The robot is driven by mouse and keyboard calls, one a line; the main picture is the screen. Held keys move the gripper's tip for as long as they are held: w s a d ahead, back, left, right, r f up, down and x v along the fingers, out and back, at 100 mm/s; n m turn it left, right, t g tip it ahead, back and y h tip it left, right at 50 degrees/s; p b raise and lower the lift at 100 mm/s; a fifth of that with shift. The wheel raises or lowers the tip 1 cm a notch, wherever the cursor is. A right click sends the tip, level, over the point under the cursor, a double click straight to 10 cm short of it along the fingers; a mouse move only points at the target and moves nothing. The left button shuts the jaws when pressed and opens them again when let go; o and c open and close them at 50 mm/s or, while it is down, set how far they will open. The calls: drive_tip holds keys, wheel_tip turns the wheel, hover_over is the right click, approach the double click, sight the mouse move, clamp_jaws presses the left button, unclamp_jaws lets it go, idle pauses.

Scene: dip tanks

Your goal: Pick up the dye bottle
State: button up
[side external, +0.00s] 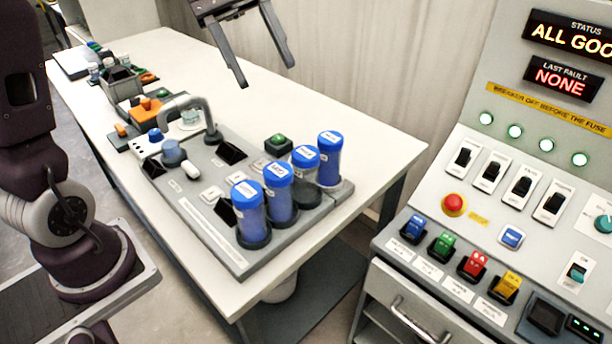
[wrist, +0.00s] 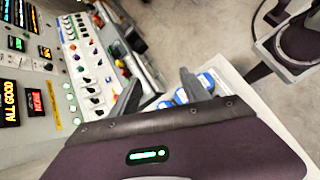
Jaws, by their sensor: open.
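Several blue-capped cylindrical bottles stand upright in a row of holders at the near end of the table in the side external view: a far one (side external: 329,160), one beside it (side external: 305,172), another (side external: 278,195) and the nearest (side external: 249,213). Their lid labels are too small to read, so I cannot tell which is the dye bottle. My gripper (side external: 267,76) hangs open and empty, high above and behind the row. In the wrist view the open fingers of my gripper (wrist: 160,80) show with blue caps (wrist: 181,96) beyond them, partly hidden by the gripper body.
The bottles stand on a grey base board (side external: 205,205) with a bent grey pipe (side external: 190,105), black blocks and a green button (side external: 278,140). Small orange and grey items lie farther back. A control panel (side external: 500,190) stands right, across a gap. The table's right back area is clear.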

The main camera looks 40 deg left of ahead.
drive_tip(key=w+a+f+n+h, duration=0.2)
drive_tip(key=w+a+n+h, duration=0.35)
drive_tip(key=w+a, duration=0.2)
approach(301, 164)
drive_tip(key=shift+t, duration=0.4)
drive_tip(key=f, duration=0.1)
drive_tip(key=w+f, duration=0.2)
drive_tip(key=f, duration=0.1)
drive_tip(key=shift+d, duration=0.2)
drive_tip(key=x, duration=0.6)
drive_tip(key=shift+d+f, duration=0.15)
drive_tip(key=shift+d+f+y, duration=0.1)
drive_tip(key=shift+d+y, duration=0.1)
drive_tip(key=shift+y, duration=0.05)
drive_tip(key=c, duration=1)
